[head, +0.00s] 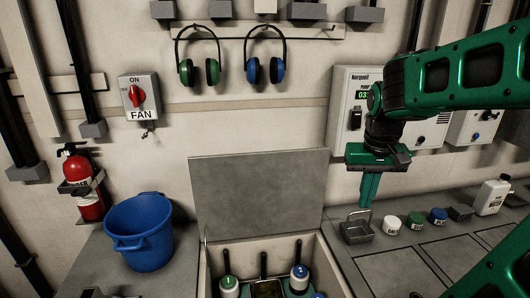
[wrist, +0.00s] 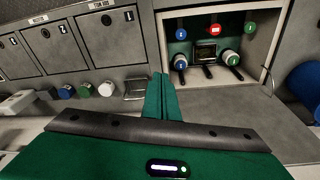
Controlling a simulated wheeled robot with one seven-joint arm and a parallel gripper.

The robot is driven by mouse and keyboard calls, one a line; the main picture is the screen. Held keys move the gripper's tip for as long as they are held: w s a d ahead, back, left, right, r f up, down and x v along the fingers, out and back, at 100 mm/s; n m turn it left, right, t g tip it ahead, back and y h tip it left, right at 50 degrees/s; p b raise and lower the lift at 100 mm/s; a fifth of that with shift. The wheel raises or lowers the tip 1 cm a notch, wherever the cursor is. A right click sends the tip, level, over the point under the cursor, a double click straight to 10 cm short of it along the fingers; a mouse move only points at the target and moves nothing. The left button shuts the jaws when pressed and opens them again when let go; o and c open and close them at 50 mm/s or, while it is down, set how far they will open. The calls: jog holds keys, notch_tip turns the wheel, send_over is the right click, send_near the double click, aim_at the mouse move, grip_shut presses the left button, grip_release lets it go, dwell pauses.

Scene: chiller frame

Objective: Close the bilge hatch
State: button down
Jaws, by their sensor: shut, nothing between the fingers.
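The bilge hatch lid (head: 262,193) is a flat grey panel standing open, raised at the back of the hatch opening near the wall. The hatch opening (head: 329,278) is a light-walled box below it, holding valves with dark handles and numbered green and blue caps. In the wrist view, the opening (wrist: 257,28) shows its valves and a small panel with a screen. My green gripper (head: 366,203) points down to the right of the lid, apart from it. Its fingers are together and empty, as the wrist view also shows (wrist: 160,78).
A blue bucket (head: 140,234) stands left of the hatch. A metal basket (head: 357,227), several small jars (head: 392,225) and a white bottle (head: 491,197) stand on the right. Ear defenders (head: 198,70) and a fan switch (head: 139,97) are on the wall.

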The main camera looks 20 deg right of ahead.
jog(key=w+a+r+n+t, duration=0.1)
jog(key=w+r, duration=0.1)
jog(key=w, duration=0.6)
jog(key=w+a+r+t, duration=0.1)
jog(key=w+r, duration=0.2)
jog(key=w, duration=0.6)
jog(key=n+t, duration=0.2)
send_near(267, 143)
jog(key=f, duration=0.2)
jog(key=w+f, duration=0.1)
jog(key=f, duration=0.4)
jog(key=shift+w+f, duration=0.35)
jog(key=shift+s+a+f, duration=0.1)
jog(key=shift+s+a, duration=0.15)
jog(key=shift+s, duration=0.75)
jog(key=shift+s+a+f, duration=0.1)
jog(key=shift+s+a, duration=0.15)
jog(key=shift+s, duration=0.75)
